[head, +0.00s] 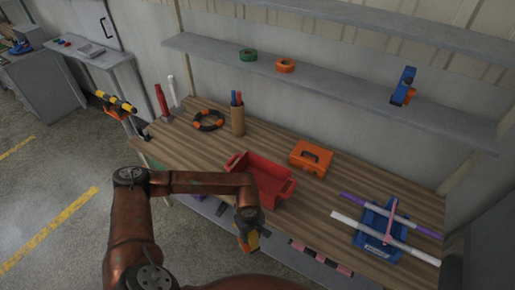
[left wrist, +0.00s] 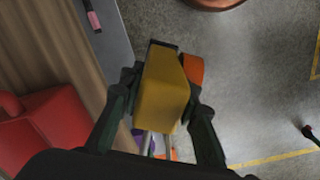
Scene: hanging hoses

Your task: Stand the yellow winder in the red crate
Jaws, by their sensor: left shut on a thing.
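The yellow winder (head: 251,241) is held by my left gripper (head: 248,228) in front of the table's near edge, below and in front of the red crate. In the left wrist view the winder (left wrist: 163,92) shows as a yellow block with an orange part beside it, between the two fingers of my left gripper (left wrist: 160,100). The red crate (head: 266,174) stands on the wooden table near its front edge; I see nothing in it. Part of the crate (left wrist: 50,135) shows at the left of the left wrist view. My right gripper is not in view.
An orange toolbox (head: 311,157) stands right of the crate, and a brown holder (head: 237,120) with rods stands behind it. A blue crate (head: 372,238) with rods across it is at the right. A pink-and-black striped bar (head: 320,258) lies along the front edge.

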